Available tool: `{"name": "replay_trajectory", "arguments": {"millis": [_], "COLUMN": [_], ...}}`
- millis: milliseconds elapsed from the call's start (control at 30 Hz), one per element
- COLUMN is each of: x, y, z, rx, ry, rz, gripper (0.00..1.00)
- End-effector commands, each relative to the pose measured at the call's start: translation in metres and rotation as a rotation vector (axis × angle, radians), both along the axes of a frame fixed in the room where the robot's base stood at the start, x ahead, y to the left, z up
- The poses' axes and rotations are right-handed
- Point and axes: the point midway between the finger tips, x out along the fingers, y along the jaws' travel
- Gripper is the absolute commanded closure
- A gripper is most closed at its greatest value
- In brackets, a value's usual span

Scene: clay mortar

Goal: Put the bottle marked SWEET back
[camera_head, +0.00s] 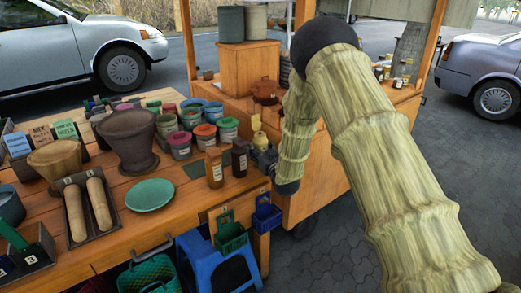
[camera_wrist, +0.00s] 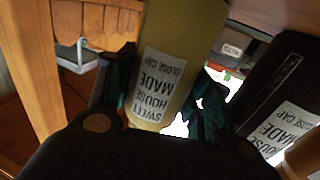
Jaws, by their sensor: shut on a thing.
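The bottle marked SWEET (camera_wrist: 184,50) is yellow with a white label that shows upside down in the wrist view. In the head view it shows as a small pale yellow bottle (camera_head: 260,139) at the table's right end, its lower part hidden by my gripper. My gripper (camera_head: 265,158) is shut on it, one dark finger on each side. I cannot tell whether its base touches the table. A dark bottle (camera_wrist: 278,90) with a similar label stands close beside it, also in the head view (camera_head: 239,158). An orange-brown bottle (camera_head: 213,167) stands left of that.
Several coloured tins (camera_head: 203,135) stand behind the bottles. A green plate (camera_head: 150,195), a mortar (camera_head: 128,138) and a tray with two rollers (camera_head: 88,208) lie to the left. Blue and green holders (camera_head: 266,214) hang at the table edge. A side counter (camera_head: 318,165) stands to the right.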

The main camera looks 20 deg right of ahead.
Motion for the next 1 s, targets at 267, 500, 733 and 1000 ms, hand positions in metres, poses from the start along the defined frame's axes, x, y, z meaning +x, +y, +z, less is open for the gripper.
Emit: {"name": "replay_trajectory", "arguments": {"millis": [267,500,733,1000], "x": [0.0,0.0,-0.019,-0.069], "y": [0.0,0.0,-0.002,-0.007], "z": [-0.001,0.0,0.0,0.0], "rx": [0.0,0.0,0.0,0.001], "ry": [0.0,0.0,0.002,0.001], "rz": [0.0,0.0,-0.001,-0.001], "gripper": [0.28,0.28,0.28,0.28]}}
